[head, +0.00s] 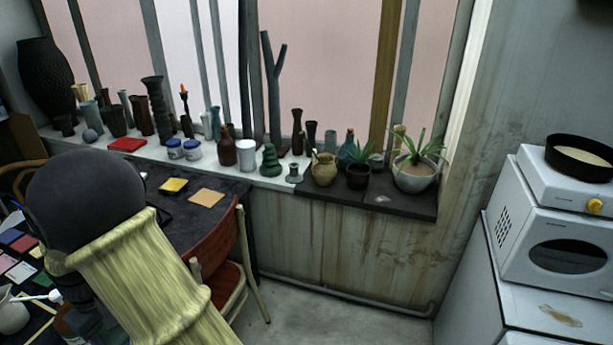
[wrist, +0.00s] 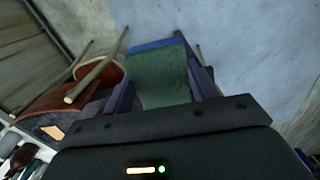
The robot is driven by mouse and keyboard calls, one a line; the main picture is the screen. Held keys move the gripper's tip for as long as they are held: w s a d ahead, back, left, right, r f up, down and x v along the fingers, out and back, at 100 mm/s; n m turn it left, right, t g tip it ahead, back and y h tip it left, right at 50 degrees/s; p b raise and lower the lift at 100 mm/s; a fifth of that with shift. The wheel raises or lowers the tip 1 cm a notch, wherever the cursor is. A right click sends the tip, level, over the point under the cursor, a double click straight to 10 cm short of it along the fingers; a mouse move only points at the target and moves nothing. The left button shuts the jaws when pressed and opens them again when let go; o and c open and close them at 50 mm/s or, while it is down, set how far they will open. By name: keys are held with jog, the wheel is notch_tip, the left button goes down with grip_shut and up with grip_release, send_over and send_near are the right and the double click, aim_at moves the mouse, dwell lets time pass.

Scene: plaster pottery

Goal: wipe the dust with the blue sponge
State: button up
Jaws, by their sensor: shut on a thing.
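My gripper (wrist: 158,78) is shut on the sponge (wrist: 162,88) in the wrist view. The sponge shows a dark green face and a blue edge at its far end, between the two fingers. It is held in the air, with floor and a chair behind it. The gripper is not clearly visible in the head view. A brown smear (head: 560,316) lies on the white top at the lower right of the head view. A small pale patch (head: 383,198) lies on the dark sill slab. I cannot tell which of these marks is the dust.
A red-seated wooden chair (head: 219,262) stands by the dark table (head: 178,222). Vases, jars and potted plants line the sill, including a white-potted plant (head: 415,178). A white microwave (head: 560,250) carries a scale with a black pan (head: 582,158). Some floor (head: 330,320) is clear.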

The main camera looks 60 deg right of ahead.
jog(key=w+f+m+b, duration=0.2)
jog(key=w+f+b, duration=0.1)
jog(key=f, duration=0.4)
jog(key=w+f+m+b, duration=0.2)
jog(key=w+f+b, duration=0.1)
jog(key=f, duration=0.5)
jog(key=shift+w+m, duration=0.25)
jog(key=shift+m, duration=0.15)
